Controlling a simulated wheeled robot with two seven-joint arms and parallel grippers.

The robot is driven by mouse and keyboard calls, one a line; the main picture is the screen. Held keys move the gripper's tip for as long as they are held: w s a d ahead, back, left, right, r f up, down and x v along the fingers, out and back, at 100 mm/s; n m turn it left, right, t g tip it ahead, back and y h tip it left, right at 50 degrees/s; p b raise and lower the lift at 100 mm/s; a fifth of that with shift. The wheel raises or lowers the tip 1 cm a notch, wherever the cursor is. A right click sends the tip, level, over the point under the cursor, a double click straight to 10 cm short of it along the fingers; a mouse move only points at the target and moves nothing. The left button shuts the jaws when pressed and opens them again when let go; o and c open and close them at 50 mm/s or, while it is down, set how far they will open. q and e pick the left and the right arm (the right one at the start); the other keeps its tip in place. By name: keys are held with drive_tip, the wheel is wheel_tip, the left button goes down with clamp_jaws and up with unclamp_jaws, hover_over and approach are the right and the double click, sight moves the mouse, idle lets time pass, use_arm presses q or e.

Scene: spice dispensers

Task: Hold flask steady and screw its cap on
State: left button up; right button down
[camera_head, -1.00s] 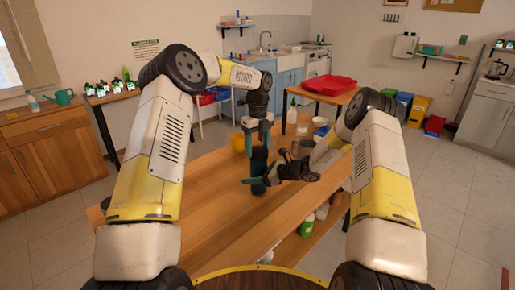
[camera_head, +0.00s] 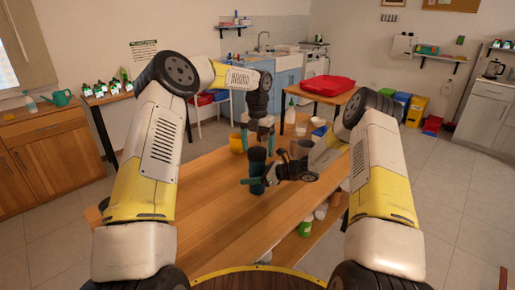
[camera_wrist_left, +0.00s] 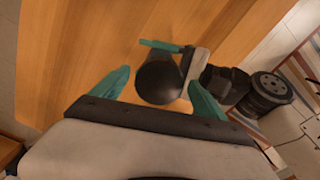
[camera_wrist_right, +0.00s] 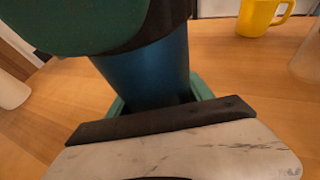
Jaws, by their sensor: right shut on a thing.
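The dark blue flask (camera_head: 258,186) stands upright on the wooden table, with its dark cap (camera_head: 257,155) on top. Whether the cap is fully tight cannot be told. My left gripper (camera_head: 258,132) is open above the cap. In the left wrist view its teal fingers (camera_wrist_left: 158,92) are spread either side of the round cap (camera_wrist_left: 158,82), apart from it. My right gripper (camera_head: 254,182) is shut around the flask body from the right.
A yellow mug (camera_head: 237,144) stands behind the flask, also in the right wrist view (camera_wrist_right: 262,14). A grey mug and clear containers (camera_head: 301,128) stand at the table's far right. The table front (camera_head: 215,225) is clear.

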idle(0.3)
use_arm(q)
drive_tip(key=shift+r, duration=2.25)
drive_tip(key=shift+c, duration=0.4)
